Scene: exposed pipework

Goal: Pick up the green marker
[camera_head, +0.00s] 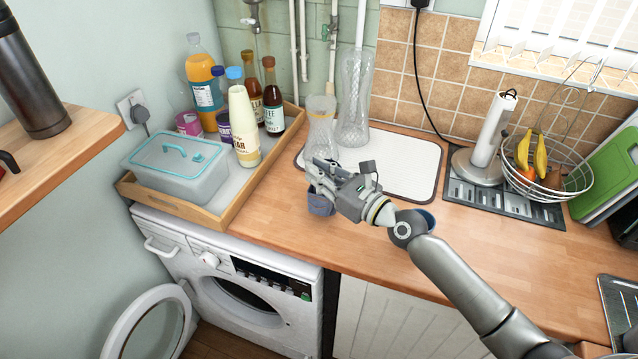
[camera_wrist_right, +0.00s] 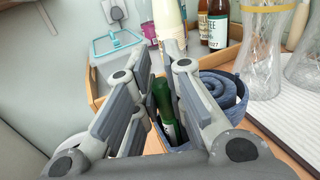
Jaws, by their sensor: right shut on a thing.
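The green marker (camera_wrist_right: 163,104) shows in the right wrist view, standing nearly upright between the fingers of my right gripper (camera_wrist_right: 155,78), with a pale band low on its body. A dark blue holder (camera_wrist_right: 232,98) is right behind and beside it, with a rolled blue item inside. The marker's lower end is at the holder; I cannot tell whether it is still inside. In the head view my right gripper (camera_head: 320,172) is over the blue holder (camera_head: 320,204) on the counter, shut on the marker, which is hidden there. My left gripper is not in view.
A wooden tray (camera_head: 236,205) with bottles, cups and a lidded box is to the left. Two glass vases (camera_head: 356,95) stand on or by a white mat (camera_head: 400,178) behind. A paper towel stand (camera_head: 478,162) and fruit basket (camera_head: 575,180) are right. The front counter is clear.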

